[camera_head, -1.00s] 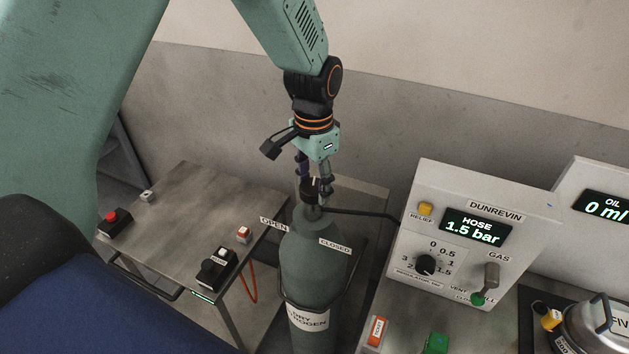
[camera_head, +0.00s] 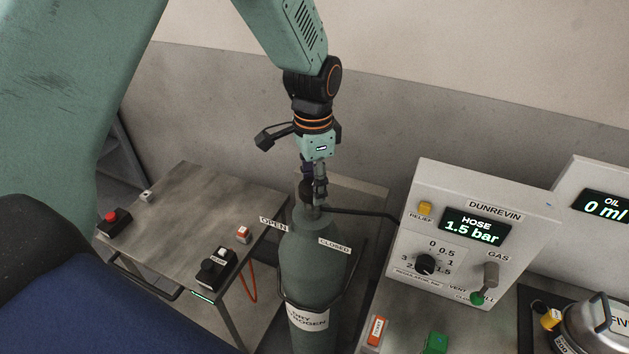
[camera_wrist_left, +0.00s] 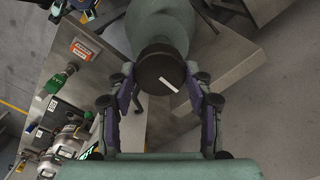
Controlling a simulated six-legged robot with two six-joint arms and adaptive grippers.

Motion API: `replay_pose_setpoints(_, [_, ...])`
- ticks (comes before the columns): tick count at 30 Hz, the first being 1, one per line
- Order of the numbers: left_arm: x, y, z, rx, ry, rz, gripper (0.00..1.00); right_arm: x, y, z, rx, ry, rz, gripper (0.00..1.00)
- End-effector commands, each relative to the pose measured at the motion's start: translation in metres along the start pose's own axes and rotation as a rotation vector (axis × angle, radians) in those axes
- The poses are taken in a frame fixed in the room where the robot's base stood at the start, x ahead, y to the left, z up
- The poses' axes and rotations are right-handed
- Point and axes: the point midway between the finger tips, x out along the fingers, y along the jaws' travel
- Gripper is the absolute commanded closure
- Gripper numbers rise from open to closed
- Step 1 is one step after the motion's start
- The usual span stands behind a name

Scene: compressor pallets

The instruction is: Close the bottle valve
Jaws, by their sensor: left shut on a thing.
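The dry nitrogen bottle (camera_head: 314,262) is a grey-green cylinder standing upright between the table and the panel. Labels OPEN (camera_head: 273,224) and CLOSED (camera_head: 335,246) sit at its shoulder. Its valve knob (camera_wrist_left: 161,68) is round and black with a white mark in the left wrist view; in the head view it is mostly hidden by the fingers. My left gripper (camera_head: 314,190) points down over the bottle top and is shut on the knob, one finger on each side in the left wrist view (camera_wrist_left: 161,88). My right gripper is not in view.
A panel (camera_head: 484,235) to the right reads HOSE 1.5 bar, with a regulator dial (camera_head: 426,265) and gas lever (camera_head: 487,281). A dark hose runs from the bottle top to it. A metal table (camera_head: 190,215) with push buttons stands left. A wall is behind.

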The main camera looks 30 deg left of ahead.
Motion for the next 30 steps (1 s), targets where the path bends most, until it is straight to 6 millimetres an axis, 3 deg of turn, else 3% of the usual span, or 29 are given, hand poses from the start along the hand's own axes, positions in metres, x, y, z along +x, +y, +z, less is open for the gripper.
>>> replay_pose_setpoints(3, [-0.002,-0.001,0.000,0.004,0.001,-0.004,0.80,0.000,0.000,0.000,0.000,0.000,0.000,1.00])
replay_pose_setpoints(4, [-0.002,-0.001,0.000,0.004,0.001,-0.004,0.46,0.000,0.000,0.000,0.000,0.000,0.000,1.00])
replay_pose_setpoints(11, [-0.001,-0.001,0.000,0.002,0.001,-0.003,0.27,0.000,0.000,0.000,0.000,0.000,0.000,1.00])
replay_pose_setpoints(22, [-0.004,-0.001,-0.001,0.000,0.002,-0.002,0.26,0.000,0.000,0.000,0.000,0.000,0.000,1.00])
replay_pose_setpoints(26, [-0.019,-0.001,-0.001,0.000,0.004,-0.005,0.26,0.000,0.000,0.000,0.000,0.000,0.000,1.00])
replay_pose_setpoints(30, [-0.048,-0.001,-0.001,0.000,0.006,-0.006,0.26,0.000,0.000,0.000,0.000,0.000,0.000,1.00])
